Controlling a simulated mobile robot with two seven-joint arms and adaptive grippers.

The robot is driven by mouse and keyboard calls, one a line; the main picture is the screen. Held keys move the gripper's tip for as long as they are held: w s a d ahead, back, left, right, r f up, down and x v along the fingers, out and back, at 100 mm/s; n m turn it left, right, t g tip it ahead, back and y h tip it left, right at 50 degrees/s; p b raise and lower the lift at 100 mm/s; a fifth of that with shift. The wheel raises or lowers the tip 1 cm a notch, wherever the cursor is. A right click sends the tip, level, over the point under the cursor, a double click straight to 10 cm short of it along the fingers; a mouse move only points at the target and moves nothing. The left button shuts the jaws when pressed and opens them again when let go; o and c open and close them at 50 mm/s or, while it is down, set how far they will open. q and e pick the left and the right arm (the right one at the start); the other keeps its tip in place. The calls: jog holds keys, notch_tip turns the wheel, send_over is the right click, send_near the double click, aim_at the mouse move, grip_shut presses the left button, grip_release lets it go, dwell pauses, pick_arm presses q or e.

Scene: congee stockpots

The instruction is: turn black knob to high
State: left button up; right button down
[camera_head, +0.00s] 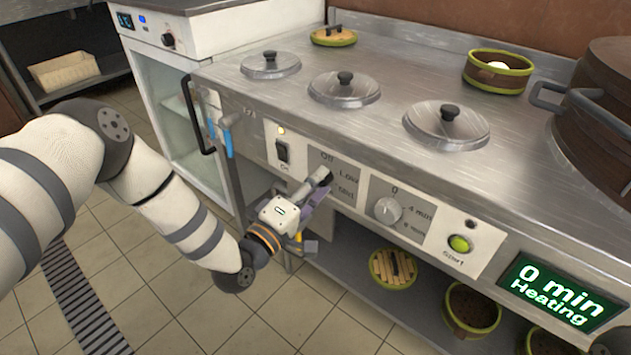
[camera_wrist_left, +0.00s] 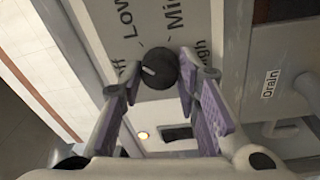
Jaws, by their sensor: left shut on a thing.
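The black knob (camera_wrist_left: 158,67) is round and sits on the light control plate between the fingers of my left gripper (camera_wrist_left: 160,78). The fingers are shut on it, one on each side. Its small white mark lies on the side toward the partly hidden "Off" label. The labels "Low", "Mid" and the partly covered "High" run around it in the wrist view. In the head view my left gripper (camera_head: 321,182) reaches the stove's front panel and covers most of the knob; "Off" and "Low" show beside it. My right gripper is not in view.
On the same panel are a black switch (camera_head: 283,152) at left, a silver timer knob (camera_head: 388,210) and a green start button (camera_head: 459,243) at right. The display (camera_head: 555,292) reads "0 min Heating". A blue-handled valve (camera_head: 228,142) is at left. Steamer baskets (camera_head: 393,268) lie below.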

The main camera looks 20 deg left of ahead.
pick_arm(q)
jog(key=m+h+p, duration=0.1)
jog(key=m+p, duration=0.1)
jog(key=m, duration=0.7)
jog(key=m+g+p, duration=0.1)
jog(key=m+p, duration=0.2)
jog(key=m, duration=0.7)
jog(key=m+h+p, duration=0.1)
jog(key=m+p, duration=0.1)
jog(key=m, duration=0.7)
jog(key=shift+w+a+r+m+g+h+p, duration=0.1)
jog(key=shift+a+r+m+g+h+p, duration=0.1)
jog(key=shift+m+g+h+p, duration=0.15)
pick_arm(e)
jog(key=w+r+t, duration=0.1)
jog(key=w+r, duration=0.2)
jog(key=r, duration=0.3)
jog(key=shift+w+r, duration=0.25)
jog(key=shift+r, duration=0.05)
pick_arm(q)
jog(key=o, duration=1.2)
jog(key=shift+c, duration=0.2)
jog(key=v, duration=1.2)
